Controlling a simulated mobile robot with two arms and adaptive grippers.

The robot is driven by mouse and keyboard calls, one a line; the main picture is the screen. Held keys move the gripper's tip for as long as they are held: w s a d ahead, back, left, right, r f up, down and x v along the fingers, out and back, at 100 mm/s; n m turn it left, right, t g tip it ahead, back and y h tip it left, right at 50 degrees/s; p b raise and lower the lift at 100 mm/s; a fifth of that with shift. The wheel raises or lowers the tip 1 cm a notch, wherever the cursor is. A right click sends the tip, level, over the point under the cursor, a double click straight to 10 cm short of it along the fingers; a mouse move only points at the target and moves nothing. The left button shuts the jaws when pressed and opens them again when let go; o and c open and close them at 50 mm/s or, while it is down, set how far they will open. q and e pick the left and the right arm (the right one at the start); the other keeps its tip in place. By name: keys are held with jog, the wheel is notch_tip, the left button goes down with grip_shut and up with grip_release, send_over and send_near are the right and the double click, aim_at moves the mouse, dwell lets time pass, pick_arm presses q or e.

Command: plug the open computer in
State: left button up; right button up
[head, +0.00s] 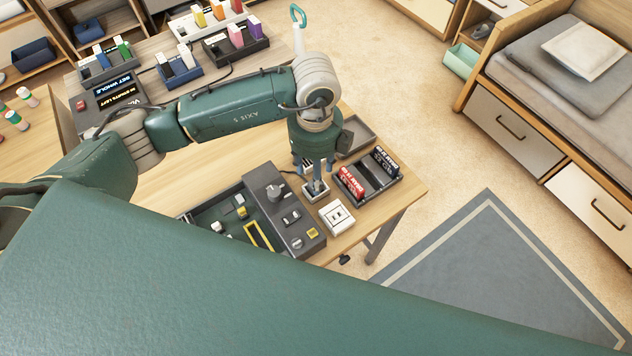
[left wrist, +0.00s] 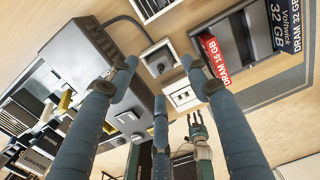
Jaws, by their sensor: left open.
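The open computer (head: 297,228), a dark grey case with a green board showing, lies on the table; it also shows in the left wrist view (left wrist: 92,50). A dark plug-like piece (left wrist: 160,63) sits in a small white-edged square holder, with a dark cable (left wrist: 128,20) running towards it. A white socket block (head: 337,217) stands beside the holder (head: 317,194) and shows again in the wrist view (left wrist: 183,96). My left gripper (head: 314,183) is open above the holder, its fingers spread and empty. What looks like my right gripper (left wrist: 196,128) is small in the wrist view.
A tray with red and black memory sticks (head: 352,183) stands right of the holder. Several colourful modules (head: 182,68) and a small display (head: 122,93) stand at the table's back left. Beyond the table's right edge are open floor, a rug (head: 495,270) and a drawer bench (head: 505,125).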

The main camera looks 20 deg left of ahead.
pick_arm(q)
notch_tip(320, 180, down, 4)
jog(key=shift+r+p, duration=0.2)
jog(key=shift+p, duration=0.25)
jog(key=shift+w+f, duration=0.1)
jog(key=shift+f, duration=0.15)
grip_shut()
pick_arm(e)
jog(key=shift+w+r, duration=0.4)
jog(key=shift+r, duration=0.25)
pick_arm(q)
jog(key=shift+r, duration=0.1)
